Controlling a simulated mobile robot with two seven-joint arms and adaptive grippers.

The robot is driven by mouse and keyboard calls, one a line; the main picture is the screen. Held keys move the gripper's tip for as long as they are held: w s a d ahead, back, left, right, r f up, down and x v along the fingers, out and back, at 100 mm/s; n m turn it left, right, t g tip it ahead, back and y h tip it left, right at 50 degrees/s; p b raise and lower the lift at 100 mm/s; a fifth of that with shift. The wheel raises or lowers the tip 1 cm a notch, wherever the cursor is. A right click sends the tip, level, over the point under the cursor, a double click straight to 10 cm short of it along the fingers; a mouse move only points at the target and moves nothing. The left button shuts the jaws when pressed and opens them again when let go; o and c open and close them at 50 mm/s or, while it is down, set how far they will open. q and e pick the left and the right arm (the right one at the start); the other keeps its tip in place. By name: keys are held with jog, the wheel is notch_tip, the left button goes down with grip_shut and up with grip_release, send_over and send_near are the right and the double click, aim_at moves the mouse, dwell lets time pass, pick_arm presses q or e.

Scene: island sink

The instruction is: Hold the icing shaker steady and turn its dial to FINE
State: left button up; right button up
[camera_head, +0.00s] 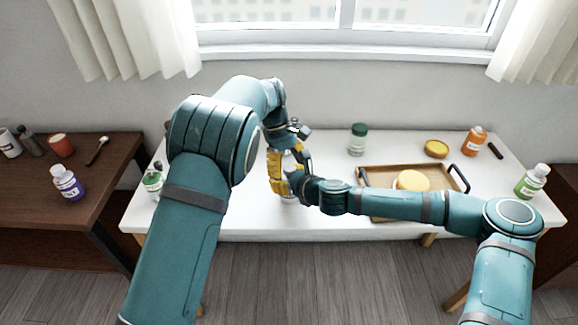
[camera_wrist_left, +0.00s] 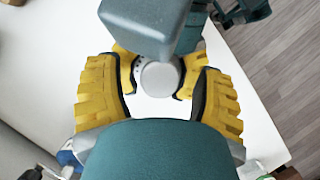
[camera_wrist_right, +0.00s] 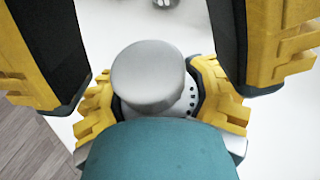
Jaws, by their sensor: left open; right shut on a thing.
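The icing shaker is a pale grey cylinder with a round cap, seen from above in the right wrist view (camera_wrist_right: 150,75) and in the left wrist view (camera_wrist_left: 160,76). My right gripper (camera_wrist_right: 155,105) is shut around its body, below the cap, and holds it upright. Small dark dots show on a pale ring under the cap; no dial word can be read. My left gripper (camera_wrist_left: 160,90) is open, with its yellow fingers spread on either side of the cap and apart from it. In the head view, the grippers and arms hide most of the shaker.
On the white table, a wooden tray (camera_head: 375,208) holding a yellow round thing (camera_head: 412,181) stands right of the grippers. A green-lidded jar (camera_head: 358,139) stands behind. An orange bottle (camera_head: 474,142) and green bottle (camera_head: 530,182) are at right. A purple bottle (camera_head: 67,184) stands on the brown side table.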

pick_arm(q)
grip_shut()
jog(key=shift+n+h, duration=0.3)
jog(key=shift+n, duration=0.4)
grip_release()
jog(key=shift+r, duration=0.1)
